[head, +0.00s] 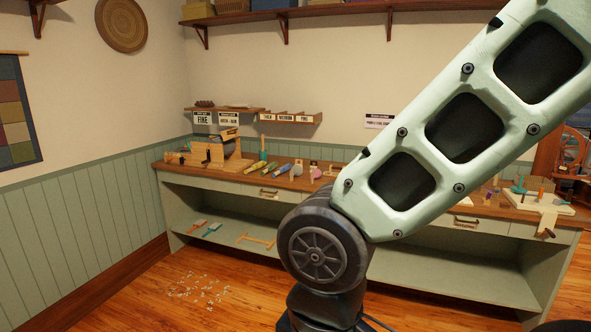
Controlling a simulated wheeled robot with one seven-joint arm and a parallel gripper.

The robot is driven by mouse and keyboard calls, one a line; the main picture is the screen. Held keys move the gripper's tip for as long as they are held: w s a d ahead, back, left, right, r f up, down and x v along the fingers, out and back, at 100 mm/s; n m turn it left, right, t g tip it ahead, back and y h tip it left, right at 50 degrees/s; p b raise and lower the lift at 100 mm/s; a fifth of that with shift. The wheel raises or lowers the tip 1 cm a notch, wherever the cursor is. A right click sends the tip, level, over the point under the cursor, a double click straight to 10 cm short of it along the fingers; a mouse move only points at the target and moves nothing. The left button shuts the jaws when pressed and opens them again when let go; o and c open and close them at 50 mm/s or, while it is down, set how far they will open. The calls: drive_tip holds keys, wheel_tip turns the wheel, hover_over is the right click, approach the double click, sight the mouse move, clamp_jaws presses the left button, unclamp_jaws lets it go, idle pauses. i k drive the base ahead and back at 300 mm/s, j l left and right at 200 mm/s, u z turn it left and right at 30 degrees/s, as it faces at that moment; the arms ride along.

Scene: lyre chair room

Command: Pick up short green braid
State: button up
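I cannot make out with certainty which item is the short green braid. A long wooden-topped workbench (239,181) with pale green fronts runs along the back wall. On it lie small elongated items, among them a green and yellow one (282,168) and a blue one (296,170). A small teal-green item (263,156) stands to their left. Another teal item (519,188) lies on a pale board at the right end. My arm crosses the right half of the picture and hides the bench's middle. My gripper is out of view.
The lower shelf (325,258) holds a few small coloured tools and a wooden piece. White bits (205,290) are scattered on the wooden floor (140,298). A wall shelf (292,117) with labelled compartments hangs above the bench. The left floor is otherwise clear.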

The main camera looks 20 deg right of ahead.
sight(271, 166)
drive_tip(key=i, duration=0.7)
drive_tip(key=i+l+z, duration=0.15)
drive_tip(key=i, duration=0.6)
drive_tip(key=i+j, duration=0.1)
drive_tip(key=i, duration=0.6)
drive_tip(key=i+z, duration=0.1)
drive_tip(key=i, duration=0.6)
drive_tip(key=i+j+z, duration=0.1)
drive_tip(key=i, duration=0.6)
drive_tip(key=i+j, duration=0.15)
drive_tip(key=i, duration=0.6)
drive_tip(key=l+z, duration=0.05)
